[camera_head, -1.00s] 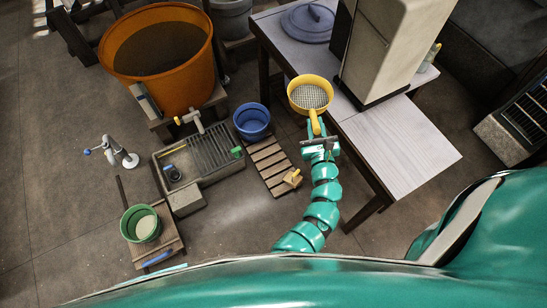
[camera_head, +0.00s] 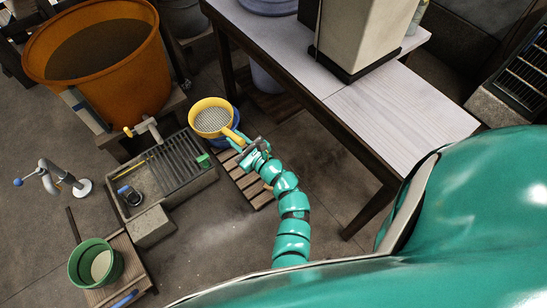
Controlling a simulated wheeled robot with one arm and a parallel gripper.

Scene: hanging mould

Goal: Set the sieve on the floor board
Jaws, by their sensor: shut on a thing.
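The yellow sieve (camera_head: 211,119) has a round rim, a pale mesh and a handle that points down to the right. My gripper (camera_head: 245,146) is shut on the sieve's handle and holds the sieve in the air. In this view the sieve covers most of a blue bucket (camera_head: 229,142). The slatted wooden floor board (camera_head: 250,186) lies on the floor below my gripper. My arm hides part of its right side.
The orange tub (camera_head: 93,62) with a tap stands at upper left. A stone basin with a grate (camera_head: 180,160) is left of the board. A green bucket (camera_head: 95,262) stands at lower left. The table (camera_head: 395,120) is at right. A pump-like stand (camera_head: 62,178) is far left.

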